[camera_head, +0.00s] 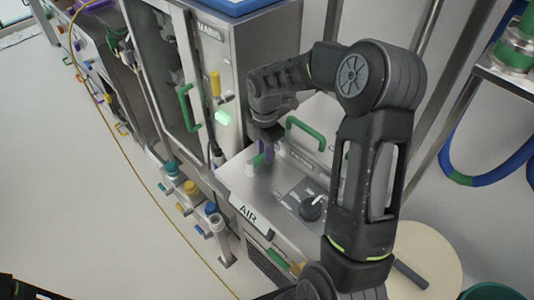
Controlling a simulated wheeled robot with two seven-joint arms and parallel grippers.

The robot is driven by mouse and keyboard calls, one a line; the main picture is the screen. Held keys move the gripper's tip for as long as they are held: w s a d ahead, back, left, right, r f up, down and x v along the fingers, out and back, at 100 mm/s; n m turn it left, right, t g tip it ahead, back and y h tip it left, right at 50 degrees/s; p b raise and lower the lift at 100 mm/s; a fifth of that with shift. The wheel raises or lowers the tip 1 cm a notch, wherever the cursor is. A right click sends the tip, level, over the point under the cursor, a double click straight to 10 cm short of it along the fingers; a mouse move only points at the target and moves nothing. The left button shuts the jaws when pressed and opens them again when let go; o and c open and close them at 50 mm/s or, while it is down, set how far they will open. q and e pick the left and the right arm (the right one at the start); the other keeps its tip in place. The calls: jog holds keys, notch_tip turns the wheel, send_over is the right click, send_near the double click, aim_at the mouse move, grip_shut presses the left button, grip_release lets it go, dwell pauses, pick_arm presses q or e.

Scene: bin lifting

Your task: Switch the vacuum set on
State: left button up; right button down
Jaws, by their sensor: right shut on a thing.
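My right gripper (264,136) is beside the steel cabinet, over the back left of a steel unit (274,190) labelled AIR. It is shut on a small purple piece (267,149) standing at that corner. A green and white fitting (255,162) is just below it; whether the two are joined is unclear. The unit's top has a dark panel with a black knob (311,207) and a green handle (305,133) behind. My right forearm hides the unit's right side. No part is clearly marked as the vacuum set.
A steel cabinet (225,60) with a green door handle (188,107), a yellow handle and a lit green button stands left of the gripper. Coloured valves (190,188) line its lower front. A yellow hose crosses the clear floor at left. A rack stands at right.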

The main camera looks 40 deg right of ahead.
jog(key=shift+w+n, duration=0.45)
jog(key=shift+n, duration=0.55)
jog(key=c, duration=1.3)
grip_release()
jog(key=shift+r, duration=0.15)
notch_tip(320, 180, up, 8)
jog(key=shift+f+b, duration=0.2)
jog(key=shift+b, duration=0.4)
jog(key=shift+a+f, duration=0.1)
